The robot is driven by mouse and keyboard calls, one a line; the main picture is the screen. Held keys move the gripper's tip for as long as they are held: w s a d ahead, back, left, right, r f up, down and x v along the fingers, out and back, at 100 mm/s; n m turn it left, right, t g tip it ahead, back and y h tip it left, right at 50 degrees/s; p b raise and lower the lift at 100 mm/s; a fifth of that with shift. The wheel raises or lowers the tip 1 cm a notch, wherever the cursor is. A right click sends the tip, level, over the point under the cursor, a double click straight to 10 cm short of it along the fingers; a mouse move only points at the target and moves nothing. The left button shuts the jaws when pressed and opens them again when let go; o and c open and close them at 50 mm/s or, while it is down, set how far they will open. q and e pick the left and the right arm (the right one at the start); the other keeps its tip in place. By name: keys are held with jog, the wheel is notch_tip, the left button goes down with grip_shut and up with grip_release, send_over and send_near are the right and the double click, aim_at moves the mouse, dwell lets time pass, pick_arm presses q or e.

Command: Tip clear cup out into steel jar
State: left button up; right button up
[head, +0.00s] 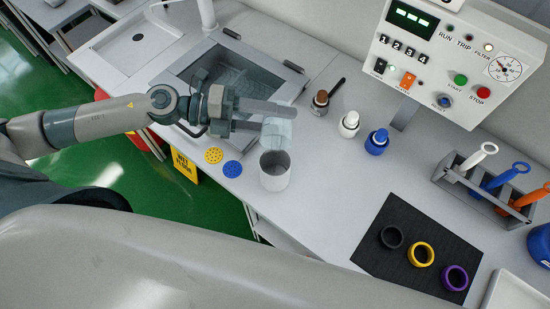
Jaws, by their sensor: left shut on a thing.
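The clear cup (278,134) is pale and see-through. My left gripper (268,117) is shut on it, with its fingers reaching in from the left. The cup hangs over the back rim of the steel jar (275,179) and looks tilted. The jar is a light grey open cylinder standing upright on the white worktop, with a darker inside. Whether anything is in the cup or falling from it I cannot tell. My right gripper is not in view.
A sink (236,72) lies behind my left gripper. A yellow disc (214,155) and a blue disc (232,169) lie left of the jar. Small bottles (377,142) stand to its right. A black mat (405,272) with rings and a tool rack (480,190) are farther right.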

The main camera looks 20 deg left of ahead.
pick_arm(q)
jog(key=shift+s+r+m, duration=0.1)
jog(key=shift+r+m, duration=0.1)
jog(key=shift+m, duration=0.1)
jog(key=shift+s+d+r+m+t, duration=0.1)
jog(key=shift+s+r+m+t, duration=0.25)
jog(key=shift+m, duration=0.45)
jog(key=shift+w+f+n, duration=0.25)
jog(key=shift+w+n, duration=0.05)
jog(key=shift+n, duration=0.3)
jog(key=shift+w+f+n, duration=0.15)
jog(key=shift+w+n, duration=0.15)
jog(key=shift+n, duration=0.4)
jog(key=shift+w+a+r+n+g+p, duration=0.2)
jog(key=shift+r+n+g+p, duration=0.1)
jog(key=shift+n+g+p, duration=0.2)
jog(key=shift+f, duration=0.1)
jog(key=shift+s, duration=0.1)
jog(key=shift+f, duration=0.15)
